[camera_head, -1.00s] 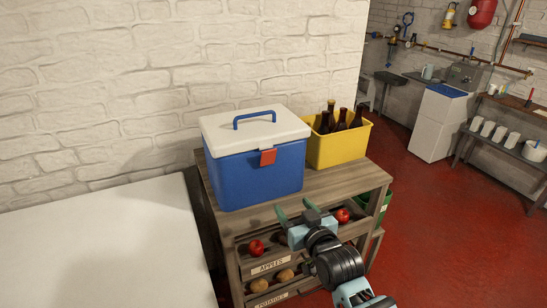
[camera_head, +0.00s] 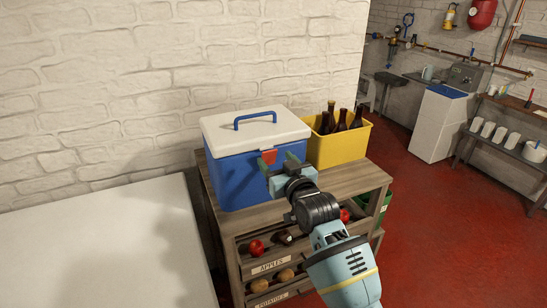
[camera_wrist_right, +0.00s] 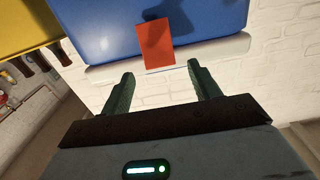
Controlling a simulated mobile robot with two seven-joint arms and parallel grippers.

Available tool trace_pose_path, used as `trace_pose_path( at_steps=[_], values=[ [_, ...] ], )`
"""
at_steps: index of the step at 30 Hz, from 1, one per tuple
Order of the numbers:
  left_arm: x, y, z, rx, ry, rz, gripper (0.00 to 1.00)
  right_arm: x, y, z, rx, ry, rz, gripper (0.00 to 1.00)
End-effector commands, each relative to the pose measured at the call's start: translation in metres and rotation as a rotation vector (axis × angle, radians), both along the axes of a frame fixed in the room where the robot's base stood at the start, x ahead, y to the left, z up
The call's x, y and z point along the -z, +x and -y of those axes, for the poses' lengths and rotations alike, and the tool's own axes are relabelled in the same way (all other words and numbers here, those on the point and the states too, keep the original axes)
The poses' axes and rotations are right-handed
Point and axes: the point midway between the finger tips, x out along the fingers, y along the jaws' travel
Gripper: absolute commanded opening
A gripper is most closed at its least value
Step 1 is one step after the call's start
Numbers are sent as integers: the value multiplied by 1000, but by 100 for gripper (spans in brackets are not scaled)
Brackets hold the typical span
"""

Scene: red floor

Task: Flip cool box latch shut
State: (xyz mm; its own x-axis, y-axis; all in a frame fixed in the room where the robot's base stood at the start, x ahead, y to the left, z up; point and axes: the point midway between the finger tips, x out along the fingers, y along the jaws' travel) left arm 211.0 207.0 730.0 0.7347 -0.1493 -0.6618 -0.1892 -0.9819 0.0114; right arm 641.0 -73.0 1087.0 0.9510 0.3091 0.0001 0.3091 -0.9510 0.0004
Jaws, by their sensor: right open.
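The cool box (camera_head: 236,180) has a blue body, a white lid (camera_head: 255,128) and a blue handle. It stands on the wooden rack with its lid down. Its red latch (camera_head: 269,155) is at the front edge of the lid. In the right wrist view, which looks turned over, the latch (camera_wrist_right: 154,45) overlaps the lid rim and the blue body; I cannot tell how far it stands out. My right gripper (camera_head: 280,160) is open and empty, just in front of the latch. Its fingers (camera_wrist_right: 162,78) are spread to either side of the latch, apparently not touching it. My left gripper is out of view.
A yellow crate (camera_head: 340,147) with dark bottles stands right of the cool box. The wooden rack (camera_head: 350,180) holds apples and potatoes below its top. A white surface (camera_head: 110,250) is at the left, and a white brick wall (camera_head: 120,80) is behind. Red floor is open at the right.

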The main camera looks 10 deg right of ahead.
Motion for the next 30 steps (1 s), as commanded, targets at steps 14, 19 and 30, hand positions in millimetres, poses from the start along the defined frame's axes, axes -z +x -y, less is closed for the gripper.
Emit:
trace_pose_path(
  at_steps=[14,19,30],
  values=[
    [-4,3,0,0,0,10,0,0,25,-8,0,0,0,62],
    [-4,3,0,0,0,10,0,0,25,-8,0,0,0,62],
    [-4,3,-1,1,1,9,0,0,25,-8,0,0,0,21]
  ],
)
